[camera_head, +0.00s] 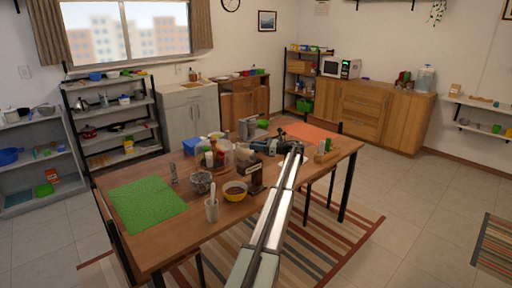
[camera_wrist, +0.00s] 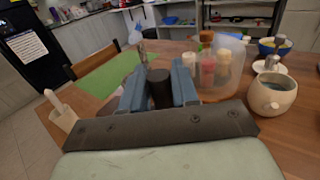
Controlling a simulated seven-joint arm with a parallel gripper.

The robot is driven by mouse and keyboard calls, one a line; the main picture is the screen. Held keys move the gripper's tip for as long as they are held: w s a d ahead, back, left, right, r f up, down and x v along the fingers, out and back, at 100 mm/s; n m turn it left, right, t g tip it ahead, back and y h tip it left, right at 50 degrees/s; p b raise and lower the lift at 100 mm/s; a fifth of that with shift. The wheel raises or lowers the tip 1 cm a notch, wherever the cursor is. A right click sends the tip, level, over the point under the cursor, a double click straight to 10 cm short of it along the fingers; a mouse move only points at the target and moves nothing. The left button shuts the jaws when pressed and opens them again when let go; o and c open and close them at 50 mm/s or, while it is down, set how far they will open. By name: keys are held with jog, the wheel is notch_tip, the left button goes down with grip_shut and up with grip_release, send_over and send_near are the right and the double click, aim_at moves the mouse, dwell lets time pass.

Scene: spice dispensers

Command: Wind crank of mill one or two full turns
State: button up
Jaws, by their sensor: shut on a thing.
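My gripper (camera_head: 268,147) is at the mill's top in the head view, partly covered by my own wrist. In the wrist view, the two blue fingers of my gripper (camera_wrist: 159,88) are shut on a dark upright cylinder (camera_wrist: 159,90), which looks like the crank's knob. The crank arm and most of the mill are hidden in the wrist view.
A clear container (camera_wrist: 232,62) and a beige pot (camera_wrist: 271,97) stand close by. The green mat (camera_head: 147,204) is bare.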

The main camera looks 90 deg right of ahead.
grip_shut()
jog(key=shift+w+d+n+y, duration=0.2)
jog(key=shift+n+y, duration=0.25)
jog(key=shift+y, duration=0.25)
jog(key=shift+w+d+n+y, duration=0.15)
jog(key=shift+n+y, duration=0.3)
jog(key=shift+y, duration=0.25)
jog(key=shift+w+a+n+y, duration=0.1)
jog(key=shift+w+n+y, duration=0.2)
jog(key=shift+n+y, duration=0.7)
jog(key=shift+w+a+n+y, duration=0.1)
jog(key=shift+w+n+y, duration=0.3)
jog(key=shift+y, duration=1)
jog(key=shift+s, duration=0.15)
jog(key=o, duration=0.8)
grip_release()
notch_tip(320, 180, up, 10)
